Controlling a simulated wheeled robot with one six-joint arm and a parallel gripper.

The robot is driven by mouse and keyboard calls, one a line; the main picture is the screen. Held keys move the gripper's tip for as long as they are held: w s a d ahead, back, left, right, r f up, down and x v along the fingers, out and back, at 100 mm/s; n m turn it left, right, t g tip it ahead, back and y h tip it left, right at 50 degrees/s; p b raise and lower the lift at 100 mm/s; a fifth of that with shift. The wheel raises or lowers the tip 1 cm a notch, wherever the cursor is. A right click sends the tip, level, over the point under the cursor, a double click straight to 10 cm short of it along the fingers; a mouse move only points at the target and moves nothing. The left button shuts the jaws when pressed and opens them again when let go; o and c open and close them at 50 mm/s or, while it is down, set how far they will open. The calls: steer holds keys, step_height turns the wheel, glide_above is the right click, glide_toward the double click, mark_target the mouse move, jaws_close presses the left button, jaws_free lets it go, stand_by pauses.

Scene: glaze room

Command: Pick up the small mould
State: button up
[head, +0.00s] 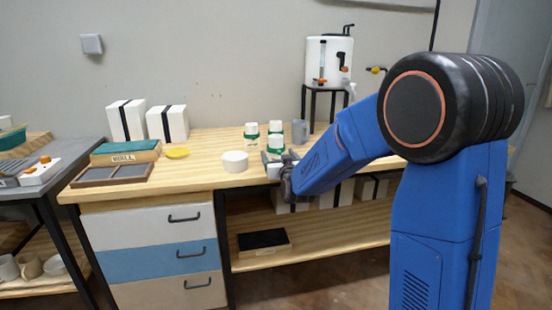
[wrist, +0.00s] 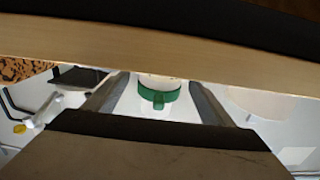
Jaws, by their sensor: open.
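A low round white block (head: 235,162), which looks like the small mould, sits on the wooden bench near its front edge. My gripper (head: 277,157) is to its right, low over the bench, and apart from it. In the wrist view my gripper (wrist: 158,106) is open, with a finger on each side. A white jar with a green band (wrist: 158,95) shows beyond the fingers, and nothing is clearly held. A pale blurred shape (wrist: 258,103) lies outside the fingers; I cannot tell if it is the mould. A small white piece (head: 274,172) beside my gripper is unclear.
Green-banded white jars (head: 251,131) and a grey cup (head: 299,132) stand behind my gripper. Two strapped white boxes (head: 168,123), a green block (head: 125,152), a dark tray (head: 112,174) and a yellow disc (head: 177,153) are to the left. A white tank (head: 329,62) stands at the back.

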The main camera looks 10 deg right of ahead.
steer(key=shift+w, duration=1.75)
steer(key=c, duration=1.2)
steer(key=shift+r, duration=0.1)
steer(key=shift+c, duration=0.2)
